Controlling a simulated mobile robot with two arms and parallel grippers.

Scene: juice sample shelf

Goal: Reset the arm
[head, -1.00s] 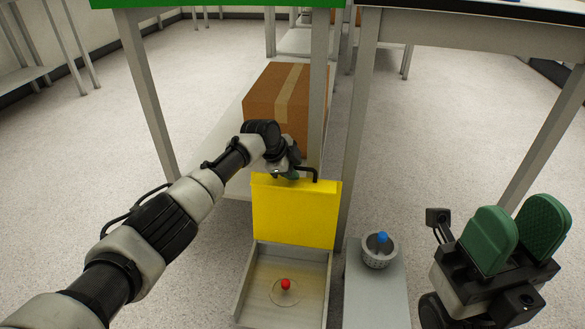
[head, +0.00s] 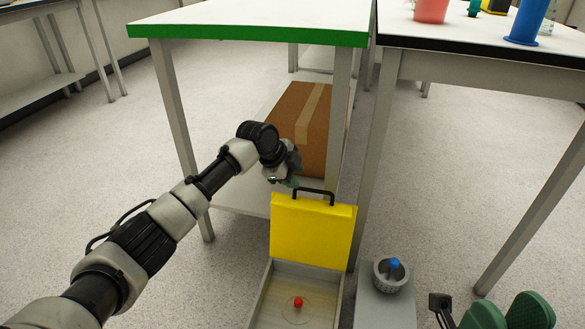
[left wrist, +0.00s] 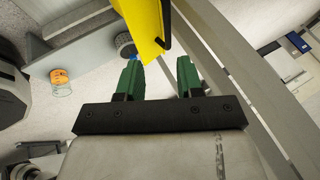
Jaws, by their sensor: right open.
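My left gripper (head: 288,180) is at the upper left edge of an upright yellow panel (head: 312,230), beside its black handle (head: 313,193). In the left wrist view, its two green fingers (left wrist: 159,66) stand apart with nothing clearly gripped between them. The yellow panel (left wrist: 148,28) shows just beyond the fingertips. My right gripper (head: 508,312) is at the lower right of the head view, its green fingers apart and empty, partly cut off by the frame.
A tray (head: 262,296) below the panel holds a red ball (head: 298,302). A grey basket (head: 390,276) with a blue-topped item stands on a narrow shelf (head: 385,310). A cardboard box (head: 300,125) lies under the green-edged table (head: 250,30). Table legs stand close to my left gripper.

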